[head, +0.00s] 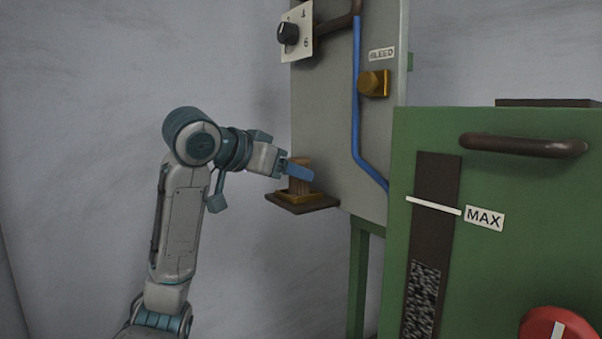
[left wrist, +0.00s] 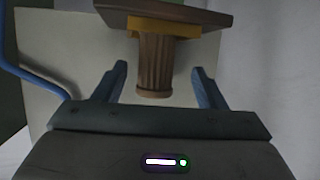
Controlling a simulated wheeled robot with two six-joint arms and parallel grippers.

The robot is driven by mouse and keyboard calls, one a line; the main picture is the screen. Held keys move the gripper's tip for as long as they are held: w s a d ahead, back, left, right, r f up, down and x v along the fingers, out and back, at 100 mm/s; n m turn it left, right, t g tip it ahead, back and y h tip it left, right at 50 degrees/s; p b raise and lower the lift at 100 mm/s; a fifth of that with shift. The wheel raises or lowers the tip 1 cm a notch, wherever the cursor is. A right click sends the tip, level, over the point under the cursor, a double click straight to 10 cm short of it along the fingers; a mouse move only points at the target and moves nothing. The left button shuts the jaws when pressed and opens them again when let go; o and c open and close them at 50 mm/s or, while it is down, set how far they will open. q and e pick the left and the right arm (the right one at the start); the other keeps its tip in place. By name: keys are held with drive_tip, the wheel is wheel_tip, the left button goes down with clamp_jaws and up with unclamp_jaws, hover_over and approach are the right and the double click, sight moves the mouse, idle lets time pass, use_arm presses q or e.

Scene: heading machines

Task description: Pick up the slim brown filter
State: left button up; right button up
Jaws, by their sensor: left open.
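The slim brown filter (left wrist: 155,65) is a ribbed brown cylinder. In the head view the filter (head: 300,185) stands upright in a yellow-brown holder (head: 288,197) on a small dark shelf (head: 303,209), partly hidden by a blue finger. My left gripper (head: 300,170) is at the filter, reaching in from the left. In the left wrist view my left gripper (left wrist: 159,70) is open, with the filter between the lines of its two blue fingers and a gap on each side. My right gripper is not in view.
A grey panel (head: 330,110) behind the shelf carries a black knob (head: 288,33), a blue pipe (head: 356,100) and a brass knob (head: 373,82) under a BLEED label. A green cabinet (head: 540,200) with a dark handle (head: 522,146) stands at right. The space left of the shelf is clear.

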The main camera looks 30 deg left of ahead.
use_arm(q)
drive_tip(key=w+p, duration=0.1)
drive_tip(key=w+d, duration=0.1)
drive_tip(key=shift+w+d+f+p, duration=0.1)
drive_tip(key=shift+w+f+p, duration=0.1)
drive_tip(key=shift+w+p, duration=0.2)
drive_tip(key=shift+w+f, duration=0.25)
drive_tip(key=shift+w, duration=0.05)
drive_tip(key=shift+c, duration=0.5)
drive_tip(key=shift+s, duration=0.1)
drive_tip(key=c, duration=1)
drive_tip(key=shift+r, duration=0.1)
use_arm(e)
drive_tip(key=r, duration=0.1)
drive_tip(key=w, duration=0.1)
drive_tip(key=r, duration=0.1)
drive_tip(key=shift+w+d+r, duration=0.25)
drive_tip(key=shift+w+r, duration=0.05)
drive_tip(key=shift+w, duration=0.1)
